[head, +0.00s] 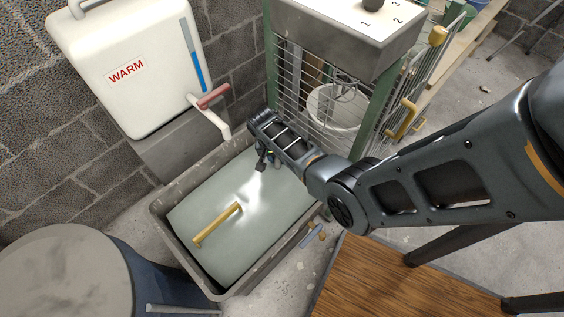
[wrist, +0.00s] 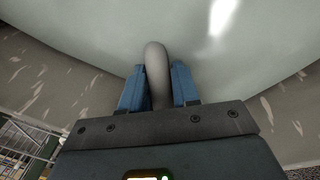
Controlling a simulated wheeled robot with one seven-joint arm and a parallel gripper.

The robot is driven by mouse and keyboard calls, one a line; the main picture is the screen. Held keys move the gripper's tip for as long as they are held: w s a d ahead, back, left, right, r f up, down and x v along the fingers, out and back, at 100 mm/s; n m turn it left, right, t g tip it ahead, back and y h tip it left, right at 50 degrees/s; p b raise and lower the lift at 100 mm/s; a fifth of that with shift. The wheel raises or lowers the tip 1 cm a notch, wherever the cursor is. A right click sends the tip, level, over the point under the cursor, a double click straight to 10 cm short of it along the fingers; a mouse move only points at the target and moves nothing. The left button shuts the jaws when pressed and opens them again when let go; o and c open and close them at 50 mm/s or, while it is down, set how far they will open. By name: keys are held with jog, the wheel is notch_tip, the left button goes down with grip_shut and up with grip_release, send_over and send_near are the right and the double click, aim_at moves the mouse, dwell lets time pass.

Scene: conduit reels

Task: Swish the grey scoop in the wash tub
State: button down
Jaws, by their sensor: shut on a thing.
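The wash tub (head: 163,222) is a grey rectangular basin on the floor, filled with pale greenish water. My gripper (head: 262,163) is low over the far right part of the water. In the wrist view my gripper (wrist: 160,70) has its blue fingers shut on a smooth grey rounded handle, the visible part of the grey scoop (wrist: 157,58). The rest of the scoop is hidden, and I cannot tell how deep it sits. The tub wall (wrist: 35,85) also shows in the wrist view.
A yellow handle (head: 217,224) shows in the tub water. A white tank marked WARM (head: 125,75) with a red-levered tap (head: 213,97) stands behind the tub. A wire cage (head: 330,100) is behind my arm. A blue drum (head: 125,275) stands left, a wooden top (head: 370,280) right.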

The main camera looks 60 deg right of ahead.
jog(key=shift+r, duration=0.1)
jog(key=s+d+p+v, duration=0.1)
jog(key=p+v, duration=0.6)
jog(key=v, duration=0.1)
jog(key=s+d+p+v, duration=0.1)
jog(key=d+p+v, duration=0.1)
jog(key=p+v, duration=0.5)
jog(key=v, duration=0.2)
jog(key=shift+r, duration=0.3)
jog(key=shift+s+a, duration=0.1)
jog(key=shift+s, duration=0.1)
dwell(0.5)
